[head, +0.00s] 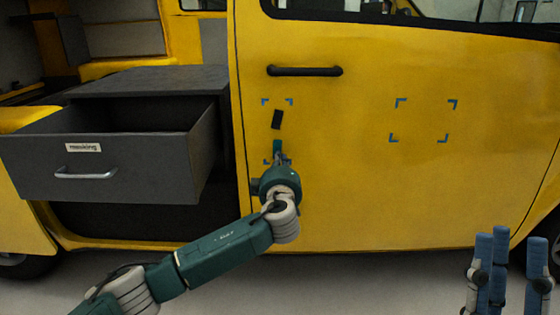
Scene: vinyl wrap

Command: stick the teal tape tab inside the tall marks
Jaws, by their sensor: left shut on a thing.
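The tall marks (289,102) are blue corner brackets on the yellow door, at the left side of its panel. A small teal strip, the tape tab (277,145), shows upright just above my left gripper (279,157), in the lower part of the tall marks. My left gripper is shut on it, close in front of the door; I cannot tell whether the tab touches the door. The gripper hides part of the lower brackets. My blue right gripper (516,240) is at the bottom right, fingers apart and empty, away from the door.
A small dark, slightly tilted patch (277,119) is inside the tall marks, above the tab. Wider blue marks (452,104) are further right. A black door handle (304,71) is above. An open grey drawer (110,170) juts out at left.

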